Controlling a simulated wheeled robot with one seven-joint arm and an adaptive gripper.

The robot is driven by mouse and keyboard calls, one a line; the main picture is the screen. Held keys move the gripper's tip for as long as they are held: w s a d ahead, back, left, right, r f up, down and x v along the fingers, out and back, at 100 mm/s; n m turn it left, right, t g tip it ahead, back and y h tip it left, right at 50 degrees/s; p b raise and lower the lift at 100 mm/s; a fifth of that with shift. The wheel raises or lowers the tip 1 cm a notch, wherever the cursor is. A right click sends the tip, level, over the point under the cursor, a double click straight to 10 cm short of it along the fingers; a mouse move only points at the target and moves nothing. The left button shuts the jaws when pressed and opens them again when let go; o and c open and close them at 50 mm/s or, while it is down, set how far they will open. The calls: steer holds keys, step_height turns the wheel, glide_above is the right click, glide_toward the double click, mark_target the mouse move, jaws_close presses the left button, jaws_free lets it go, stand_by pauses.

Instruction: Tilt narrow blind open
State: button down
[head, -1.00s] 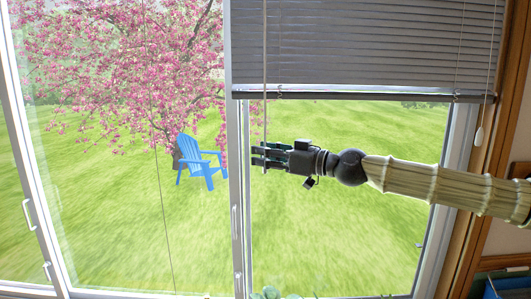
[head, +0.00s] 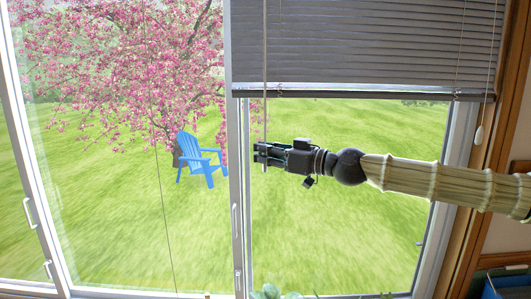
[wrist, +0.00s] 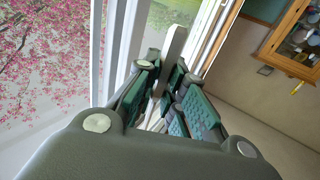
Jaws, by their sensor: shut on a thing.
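The narrow grey blind (head: 365,45) hangs over the upper part of the right window, its slats looking closed. Its thin tilt wand (head: 265,65) hangs down at the blind's left side. My gripper (head: 260,153) reaches in from the right and is shut on the wand near its lower end. The wrist view shows the pale wand (wrist: 174,48) running between the green-padded fingers (wrist: 168,88). The wand's short lower tip shows just below the fingers in the head view.
A white window frame post (head: 237,180) stands just left of my gripper. A pull cord with a tassel (head: 480,134) hangs at the blind's right. Another thin cord (head: 163,200) hangs before the left pane. Wooden trim (head: 490,150) borders the right.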

steer(key=shift+r+m+t+h+p, duration=0.1)
steer(key=shift+m+t+h+p, duration=1.2)
steer(key=shift+m+t+h, duration=2)
steer(key=shift+m+h, duration=0.2)
steer(key=shift+h, duration=0.55)
steer(key=shift+m+t+h, duration=1)
steer(key=shift+m+h, duration=0.2)
steer(key=shift+h, duration=0.55)
steer(key=shift+a+r+m+h+p, duration=0.1)
steer(key=shift+m+h+p, duration=0.4)
steer(key=shift+m+h, duration=0.9)
steer(key=shift+r+m+h+p, duration=0.1)
steer(key=shift+m+h+p, duration=0.55)
steer(key=shift+h, duration=1.35)
steer(key=shift+f+m+g+h+p, duration=0.1)
steer(key=shift+m+g+h+p, duration=0.35)
steer(key=shift+m+h, duration=0.8)
steer(key=shift+m+g+h+p, duration=0.45)
steer(key=shift+m+h, duration=0.35)
steer(key=shift+h, duration=1.05)
steer(key=c, duration=1.5)
jaws_free()
steer(key=shift+w+f, duration=0.1)
steer(key=shift+f, duration=0.05)
